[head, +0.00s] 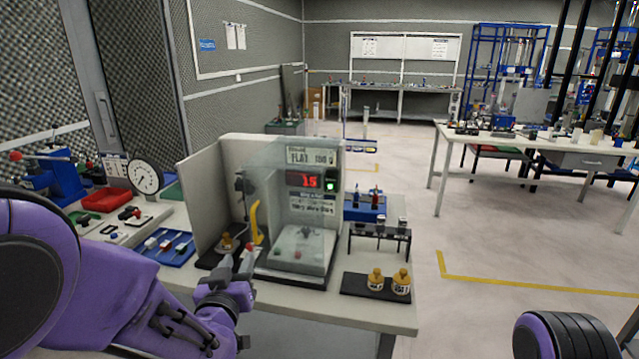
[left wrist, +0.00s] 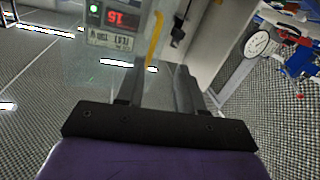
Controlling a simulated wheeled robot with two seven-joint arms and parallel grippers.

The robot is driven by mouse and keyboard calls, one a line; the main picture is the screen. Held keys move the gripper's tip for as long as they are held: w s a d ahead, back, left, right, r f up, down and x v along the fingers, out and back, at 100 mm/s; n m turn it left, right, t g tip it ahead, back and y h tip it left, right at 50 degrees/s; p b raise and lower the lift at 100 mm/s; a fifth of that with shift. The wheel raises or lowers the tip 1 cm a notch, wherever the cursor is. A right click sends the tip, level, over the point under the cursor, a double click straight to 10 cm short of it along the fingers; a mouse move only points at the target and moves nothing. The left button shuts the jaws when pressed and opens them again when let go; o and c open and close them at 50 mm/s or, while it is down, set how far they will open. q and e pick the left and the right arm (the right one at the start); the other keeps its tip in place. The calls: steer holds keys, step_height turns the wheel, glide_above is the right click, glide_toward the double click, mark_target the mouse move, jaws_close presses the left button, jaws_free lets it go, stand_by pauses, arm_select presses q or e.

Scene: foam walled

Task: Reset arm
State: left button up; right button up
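My left arm (head: 120,290) comes in from the left, purple with dark joints. My left gripper (head: 243,262) is in front of the bench's glass-fronted test unit (head: 290,200), by its yellow handle (head: 256,221). In the left wrist view the two dark fingers of the left gripper (left wrist: 160,85) stand apart with nothing held between them. The yellow handle (left wrist: 155,40) shows beyond them there, and contact cannot be told. Only a purple and black part of my right arm (head: 570,335) shows at the bottom right; its gripper is out of view.
The bench (head: 340,312) holds two brass weights (head: 388,282) on a black tray, a small black rack (head: 380,240), a blue tray (head: 165,248) and a dial gauge (head: 145,177). A white table (head: 540,150) stands at the back right. Open floor (head: 400,190) lies between.

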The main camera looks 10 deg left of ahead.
arm_select(q)
steer(key=s+a+f+n+g, duration=0.1)
steer(key=s+a+f+g, duration=0.2)
steer(key=f, duration=0.5)
steer(key=s+a+f+n+g+y, duration=0.1)
steer(key=s+f+g, duration=0.1)
steer(key=s+f, duration=0.55)
steer(key=s+a+f+n+g, duration=0.1)
steer(key=s+a+f+g, duration=0.15)
steer(key=f, duration=0.75)
steer(key=s+a+f+g, duration=0.1)
steer(key=s+f+g, duration=0.2)
steer(key=s+f, duration=0.3)
steer(key=s+f+n+g, duration=0.1)
steer(key=s+f+g, duration=0.2)
steer(key=s, duration=1.1)
step_height(320, 180, down, 3)
steer(key=shift+s+a+f+g+y, duration=0.1)
steer(key=shift+s+a+g+y, duration=0.2)
steer(key=shift+s+a+g, duration=0.05)
